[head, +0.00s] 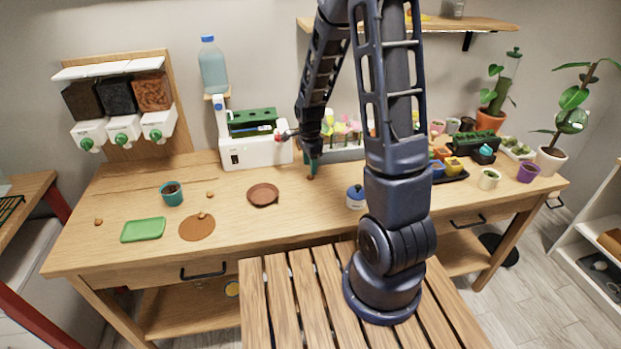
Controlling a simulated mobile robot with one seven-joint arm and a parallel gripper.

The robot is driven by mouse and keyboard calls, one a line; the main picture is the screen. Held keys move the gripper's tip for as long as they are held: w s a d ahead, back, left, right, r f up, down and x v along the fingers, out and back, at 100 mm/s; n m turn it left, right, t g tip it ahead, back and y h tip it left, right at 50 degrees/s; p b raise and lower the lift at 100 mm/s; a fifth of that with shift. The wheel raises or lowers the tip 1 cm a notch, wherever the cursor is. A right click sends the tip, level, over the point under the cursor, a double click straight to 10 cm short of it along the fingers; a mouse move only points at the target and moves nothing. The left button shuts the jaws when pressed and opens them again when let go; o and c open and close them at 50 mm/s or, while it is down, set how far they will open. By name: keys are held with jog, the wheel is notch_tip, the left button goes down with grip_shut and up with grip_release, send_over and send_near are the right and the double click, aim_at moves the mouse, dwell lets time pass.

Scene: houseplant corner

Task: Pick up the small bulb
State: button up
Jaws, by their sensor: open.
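Several small brown lumps that look like bulbs lie on the wooden bench. One small brown bulb (311,177) is right at the tips of my gripper (312,168), near the back of the bench. My gripper points down with its jaws open. I cannot tell whether the bulb is between the fingers or just below them. Other brown bulbs lie at the far left (98,222) and behind the round brown mat (185,236). Another small brown lump (201,215) is on or at the mat's far edge. Their relative sizes are hard to judge.
A brown saucer (256,202) lies left of my gripper. A teal pot (172,202) and green tray (143,237) stand farther left. A white and green machine (255,155) and a planter (348,154) stand behind. A blue-lidded jar (355,204) is nearer, to the right.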

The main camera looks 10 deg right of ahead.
aim_at(310, 177)
jog(key=shift+s+d+f, duration=0.1)
jog(key=shift+s+f, duration=0.05)
jog(key=shift+f, duration=0.85)
jog(key=shift+s+f, duration=0.1)
jog(key=shift+f, duration=0.9)
grip_shut()
